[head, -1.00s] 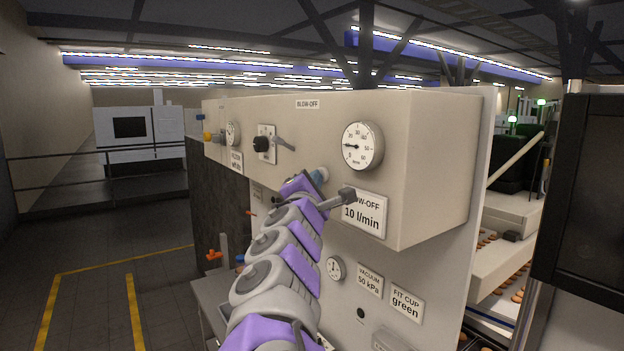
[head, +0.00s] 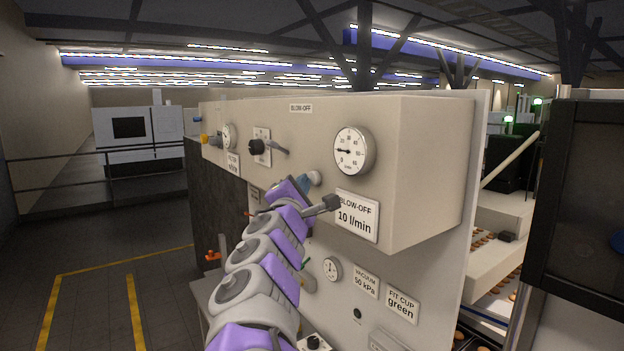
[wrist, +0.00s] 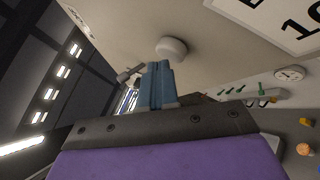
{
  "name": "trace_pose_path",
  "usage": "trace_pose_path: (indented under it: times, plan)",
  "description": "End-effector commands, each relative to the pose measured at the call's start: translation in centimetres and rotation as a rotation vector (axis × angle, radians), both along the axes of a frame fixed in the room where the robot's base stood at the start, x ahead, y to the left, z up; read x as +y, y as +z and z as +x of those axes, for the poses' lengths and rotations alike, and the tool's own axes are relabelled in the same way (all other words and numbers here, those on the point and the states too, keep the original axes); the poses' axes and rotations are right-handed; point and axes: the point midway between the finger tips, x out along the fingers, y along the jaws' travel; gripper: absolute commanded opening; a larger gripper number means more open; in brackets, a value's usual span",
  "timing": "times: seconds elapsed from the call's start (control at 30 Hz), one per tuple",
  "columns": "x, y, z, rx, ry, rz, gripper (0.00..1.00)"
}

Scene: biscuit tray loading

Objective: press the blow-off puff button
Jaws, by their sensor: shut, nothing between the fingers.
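The round, pale blow-off button (head: 315,178) sits on the front of the beige BLOW-OFF box (head: 424,170), left of the 10 l/min label (head: 357,215). In the wrist view the button (wrist: 172,48) shows as a white round cap just beyond the fingertips. My gripper (head: 303,181) is just left of the button in the head view. In the wrist view its blue fingers (wrist: 158,66) are together and empty, pointing at the panel near the button. A small gap seems to show between the tips and the button; contact cannot be made out for certain.
A dial gauge (head: 354,151) is above and right of the button. Below are a small gauge (head: 332,268) and labels for vacuum (head: 365,281) and cup (head: 402,303). A dark cabinet stands at far right.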

Motion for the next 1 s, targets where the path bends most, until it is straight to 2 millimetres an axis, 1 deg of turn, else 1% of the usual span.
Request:
trace_pose_path:
  times: [0.27, 0.77, 1.0]
  plan:
    - [0.7, 0.1, -0.3, 0.0, 0.005, 0.0, 0.0]
    - [3.9, 0.1, -2.6, 0.001, 0.003, 0.001, 0.0]
    - [4.1, -0.1, -2.8, 0.001, 0.002, 0.001, 0.0]
